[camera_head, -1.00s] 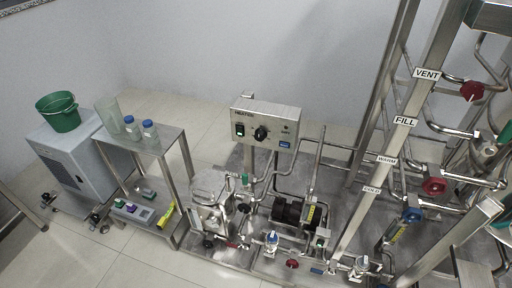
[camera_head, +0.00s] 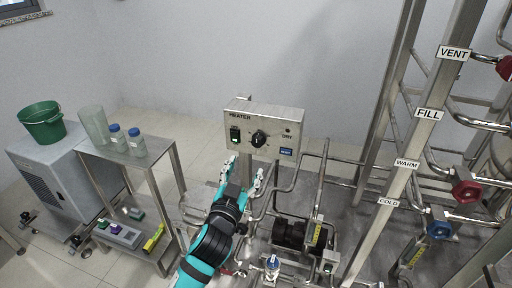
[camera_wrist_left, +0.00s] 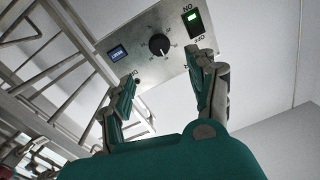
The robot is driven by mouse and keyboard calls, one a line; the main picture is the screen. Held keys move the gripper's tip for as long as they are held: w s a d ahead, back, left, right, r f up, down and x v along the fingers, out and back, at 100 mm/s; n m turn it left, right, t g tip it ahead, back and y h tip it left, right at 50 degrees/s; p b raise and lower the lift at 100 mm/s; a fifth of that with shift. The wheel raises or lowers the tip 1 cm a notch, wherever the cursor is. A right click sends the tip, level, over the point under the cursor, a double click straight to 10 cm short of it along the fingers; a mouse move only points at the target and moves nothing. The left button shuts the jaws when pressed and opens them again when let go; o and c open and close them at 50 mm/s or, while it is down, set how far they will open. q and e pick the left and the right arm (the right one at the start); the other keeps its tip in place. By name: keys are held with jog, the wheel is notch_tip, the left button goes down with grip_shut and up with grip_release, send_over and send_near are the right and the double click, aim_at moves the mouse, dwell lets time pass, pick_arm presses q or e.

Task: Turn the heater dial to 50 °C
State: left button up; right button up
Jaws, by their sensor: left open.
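The heater box (camera_head: 282,117) is a steel panel on a post in the middle of the head view. My left gripper (camera_head: 245,166) is open and empty, just below and in front of the panel. In the left wrist view the dial (camera_wrist_left: 158,44) shows upside down beyond and between the open fingers (camera_wrist_left: 163,90), apart from them. The dial's scale numbers are too small to read. My right gripper is not in view.
Steel pipes and a pump (camera_head: 290,232) stand below and right of the heater. A steel frame with labelled valves, including a red handle (camera_head: 467,191) and a blue handle (camera_head: 439,230), rises at right. A steel cart (camera_head: 165,150) with bottles stands at left.

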aim_at(257, 143)
pick_arm(q)
jog(key=b+x, duration=0.1)
jog(key=x, duration=0.9)
jog(key=shift+w+f, duration=0.1)
jog(key=shift+w, duration=0.05)
jog(key=shift+x, duration=0.8)
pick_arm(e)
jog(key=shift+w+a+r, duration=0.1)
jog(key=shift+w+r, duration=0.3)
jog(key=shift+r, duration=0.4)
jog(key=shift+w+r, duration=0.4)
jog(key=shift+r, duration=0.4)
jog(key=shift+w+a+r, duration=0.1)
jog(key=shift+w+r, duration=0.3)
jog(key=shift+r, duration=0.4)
pick_arm(q)
jog(key=c, duration=1.1)
